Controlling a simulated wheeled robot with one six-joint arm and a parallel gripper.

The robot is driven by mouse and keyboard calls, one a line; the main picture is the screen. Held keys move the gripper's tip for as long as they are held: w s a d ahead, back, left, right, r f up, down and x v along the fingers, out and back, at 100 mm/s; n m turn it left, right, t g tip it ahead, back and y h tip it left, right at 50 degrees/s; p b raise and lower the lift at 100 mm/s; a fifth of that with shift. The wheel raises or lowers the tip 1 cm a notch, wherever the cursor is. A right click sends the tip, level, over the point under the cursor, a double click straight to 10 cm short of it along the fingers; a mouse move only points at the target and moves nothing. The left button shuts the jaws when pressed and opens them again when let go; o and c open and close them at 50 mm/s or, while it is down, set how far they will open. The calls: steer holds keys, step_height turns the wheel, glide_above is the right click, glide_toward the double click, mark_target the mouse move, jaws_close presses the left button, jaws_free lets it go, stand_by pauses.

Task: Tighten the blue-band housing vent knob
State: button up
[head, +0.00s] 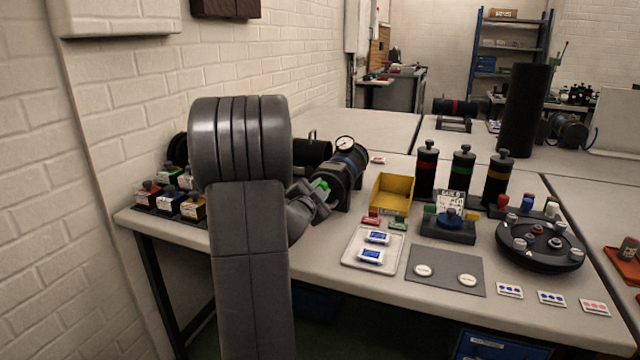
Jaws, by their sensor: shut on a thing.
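The blue-band housing (347,168) is a dark cylinder lying on a stand near the back of the bench, with a blue ring and a round white gauge (344,142) on top. My gripper (322,194) is at its near left end, shut on a small green knob (321,185), which appears to be the vent knob. The fingers and my arm hide part of the knob and its seat. I cannot tell how far the knob is turned.
A yellow bin (391,194) stands just right of the housing. A white tray (374,248), grey mat (445,271), black turntable (541,244) and upright cylinders (462,175) lie further right. Small coloured blocks (170,196) sit left of my arm.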

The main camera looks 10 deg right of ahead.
steer(key=n+p, duration=0.3)
steer(key=n, duration=0.3)
steer(key=shift+n, duration=0.3)
stand_by(0.4)
steer(key=o, duration=1)
steer(key=shift+s+a, duration=0.1)
steer(key=v, duration=1.3)
steer(key=shift+s+a, duration=0.2)
steer(key=shift+s, duration=0.05)
steer(key=shift+w+d, duration=0.1)
